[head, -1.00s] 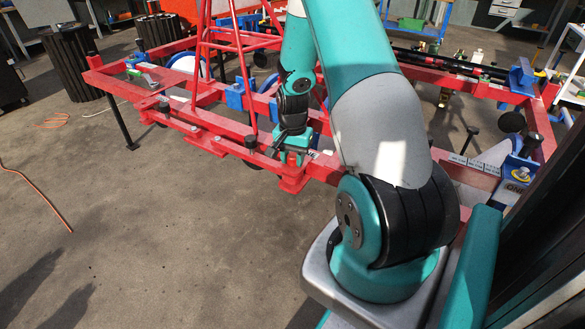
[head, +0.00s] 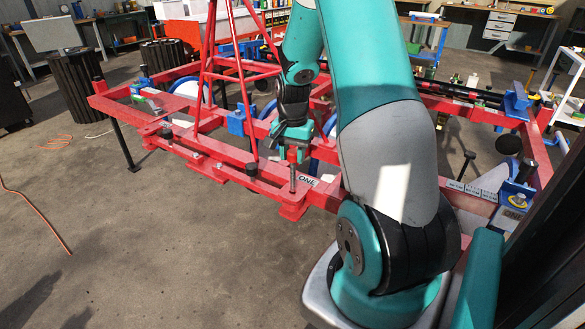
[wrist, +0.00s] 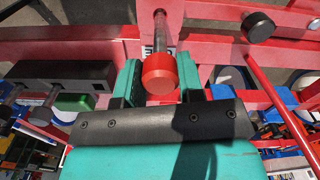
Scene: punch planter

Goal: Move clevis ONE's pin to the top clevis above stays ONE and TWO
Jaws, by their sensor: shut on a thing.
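The pin (head: 292,178), with a red head and a bare silver shaft, stands roughly upright at the label reading ONE (head: 307,181) on the red frame. In the wrist view the pin's red head (wrist: 160,73) sits between the two teal fingers, and its shaft runs up the picture past the label. My gripper (head: 293,148) is shut on the pin near its head; it also shows in the wrist view (wrist: 160,85). Whether the shaft's lower tip is clear of clevis ONE cannot be told. The top clevis is not identifiable in view.
A red lattice tower (head: 228,80) rises from the frame just left of my gripper. A black-headed pin (head: 251,168) stands left of clevis ONE. The red frame (head: 190,145) surrounds the gripper. Open floor (head: 150,250) lies at the front left.

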